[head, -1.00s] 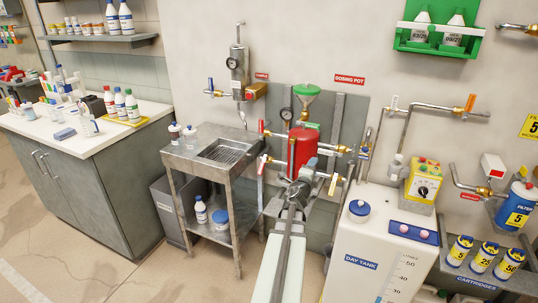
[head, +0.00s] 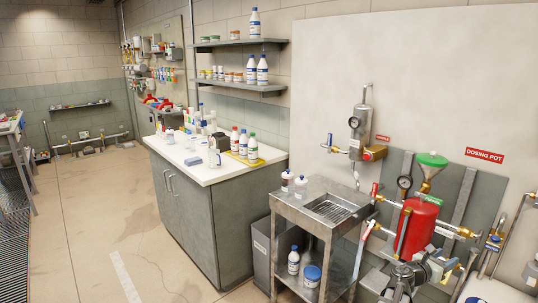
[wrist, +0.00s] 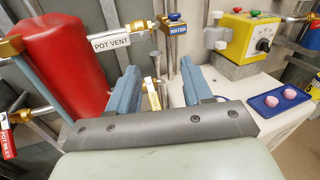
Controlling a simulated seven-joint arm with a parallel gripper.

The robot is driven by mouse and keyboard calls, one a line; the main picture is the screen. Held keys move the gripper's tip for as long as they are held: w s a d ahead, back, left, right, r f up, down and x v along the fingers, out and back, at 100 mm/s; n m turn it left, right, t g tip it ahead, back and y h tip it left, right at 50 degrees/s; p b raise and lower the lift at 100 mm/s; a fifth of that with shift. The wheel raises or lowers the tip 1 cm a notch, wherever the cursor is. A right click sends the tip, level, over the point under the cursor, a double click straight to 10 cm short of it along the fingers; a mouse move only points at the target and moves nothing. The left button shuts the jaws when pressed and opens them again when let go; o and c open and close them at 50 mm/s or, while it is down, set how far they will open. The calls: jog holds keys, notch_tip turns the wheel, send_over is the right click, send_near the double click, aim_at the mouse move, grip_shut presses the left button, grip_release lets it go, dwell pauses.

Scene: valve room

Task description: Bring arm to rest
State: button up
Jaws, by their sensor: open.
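My gripper (wrist: 160,78) shows in the wrist view with its two blue-grey fingers apart and nothing between them. It is in front of the dosing pot pipework, near the red pot (wrist: 58,62), the pot vent pipe (wrist: 117,43) and the blue-handled water valve (wrist: 175,22). In the head view, part of my arm shows at the bottom right edge, below the red pot (head: 417,228) with its green funnel (head: 432,160). The fingers are hard to make out there.
A steel sample stand (head: 283,205) stands left of the pot, beside a white-topped counter (head: 200,172) with bottles. A yellow control box (wrist: 246,36) and a blue tray (wrist: 284,101) are to the right in the wrist view. Open floor (head: 90,220) lies at left.

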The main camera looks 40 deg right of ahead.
jog(key=s+a+f+m+g+y, duration=0.1)
jog(key=s+a+f+m+y, duration=0.25)
jog(key=f+m, duration=0.45)
jog(key=s+a+f+m+g+y, duration=0.15)
jog(key=a+f+m+y, duration=0.35)
jog(key=m, duration=0.7)
jog(key=w+a+f+m+t+y, duration=0.2)
jog(key=w+a+f+y, duration=0.1)
jog(key=w+a+f, duration=0.65)
jog(key=w+a+f+m+t+y, duration=0.1)
jog(key=w+a+f+t+y, duration=0.15)
jog(key=w+a+f, duration=0.65)
jog(key=w+a+f+m+t+y, duration=0.15)
jog(key=w+a+f+y, duration=0.35)
jog(key=a, duration=0.9)
jog(key=s+a+f+n+g, duration=0.1)
jog(key=s+a+f+n, duration=0.1)
jog(key=a, duration=0.9)
jog(key=s+a+f+n+g+h, duration=0.1)
jog(key=a+f+n, duration=0.3)
jog(key=a, duration=0.7)
jog(key=s+a+f+n+g+h, duration=0.1)
jog(key=s+a+f+n+g, duration=0.1)
jog(key=a+f, duration=0.4)
jog(key=shift+s+a+n+g, duration=0.4)
jog(key=shift+s+a, duration=0.2)
jog(key=shift+a, duration=1.95)
